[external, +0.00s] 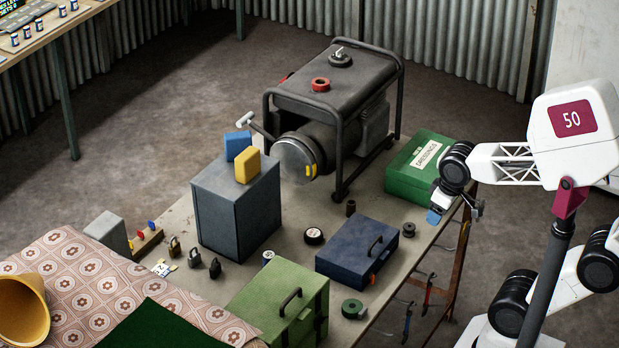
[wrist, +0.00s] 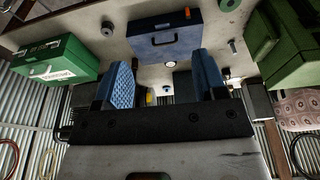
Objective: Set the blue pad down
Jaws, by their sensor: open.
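A blue pad (external: 237,145) stands on top of a grey metal box (external: 222,212), behind a yellow pad (external: 247,165). The blue pad appears upright and apart from my gripper. My gripper (external: 445,209) is at the right edge of the table, beside the green case, well to the right of the blue pad. In the wrist view my gripper (wrist: 167,82) shows two blue ribbed fingers spread apart, with nothing held between them. I cannot make out the blue pad in the wrist view.
A generator (external: 335,90) stands behind the grey box. A green case (external: 420,165), a dark blue case (external: 357,249) and a green toolbox (external: 282,305) occupy the table. Padlocks (external: 194,258) and tape rolls (external: 353,308) lie between them.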

